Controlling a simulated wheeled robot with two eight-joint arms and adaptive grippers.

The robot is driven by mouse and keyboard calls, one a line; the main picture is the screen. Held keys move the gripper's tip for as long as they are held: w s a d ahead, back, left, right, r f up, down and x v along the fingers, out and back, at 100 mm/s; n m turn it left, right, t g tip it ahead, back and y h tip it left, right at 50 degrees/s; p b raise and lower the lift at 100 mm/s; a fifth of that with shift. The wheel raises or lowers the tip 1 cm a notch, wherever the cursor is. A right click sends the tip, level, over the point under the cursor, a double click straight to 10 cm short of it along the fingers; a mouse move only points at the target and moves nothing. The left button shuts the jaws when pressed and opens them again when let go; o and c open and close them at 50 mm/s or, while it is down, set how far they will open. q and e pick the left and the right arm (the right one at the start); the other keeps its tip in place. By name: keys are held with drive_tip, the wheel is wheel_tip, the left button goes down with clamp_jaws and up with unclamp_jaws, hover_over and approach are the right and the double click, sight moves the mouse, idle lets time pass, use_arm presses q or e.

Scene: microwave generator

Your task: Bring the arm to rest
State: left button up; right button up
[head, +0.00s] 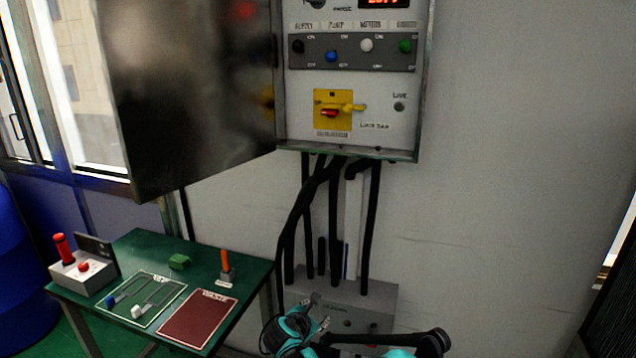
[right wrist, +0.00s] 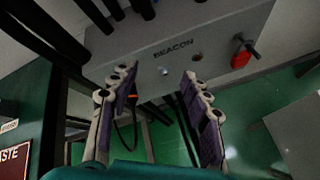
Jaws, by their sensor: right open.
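My right gripper (head: 319,311) shows at the bottom middle of the head view, with its dark and teal arm reaching in from the lower right. It is in front of the lower part of the grey beacon box (head: 345,300), below the wall cabinet. In the right wrist view the two fingers of my right gripper (right wrist: 159,75) stand wide apart with nothing between them. The box, lettered BEACON (right wrist: 215,50), lies beyond the fingertips. I cannot tell how far off it is. My left gripper is in neither view.
The open cabinet (head: 350,100) hangs above, its door (head: 190,90) swung left. A green table (head: 140,245) at left holds a red waste mat (head: 198,318), an outlined mat (head: 172,285), a button box (head: 82,272) and an orange-handled tool (head: 225,262). Black cables hang between cabinet and box.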

drive_tip(key=s+d+r+m+g+y, duration=0.1)
drive_tip(key=s+d+r+m, duration=0.4)
drive_tip(key=s+d+m, duration=0.15)
drive_tip(key=s+d+r+m+g, duration=0.1)
drive_tip(key=s+d+r+m, duration=0.4)
drive_tip(key=s+d, duration=0.25)
drive_tip(key=s+d+f+m+y, duration=0.1)
drive_tip(key=s+d+m, duration=0.1)
drive_tip(key=s+m, duration=0.5)
drive_tip(key=s+d+m+g+y, duration=0.1)
drive_tip(key=s+m, duration=0.6)
drive_tip(key=s, duration=0.7)
drive_tip(key=shift+s+d+f+y, duration=0.4)
drive_tip(key=shift+d+y, duration=0.1)
drive_tip(key=shift+d, duration=0.3)
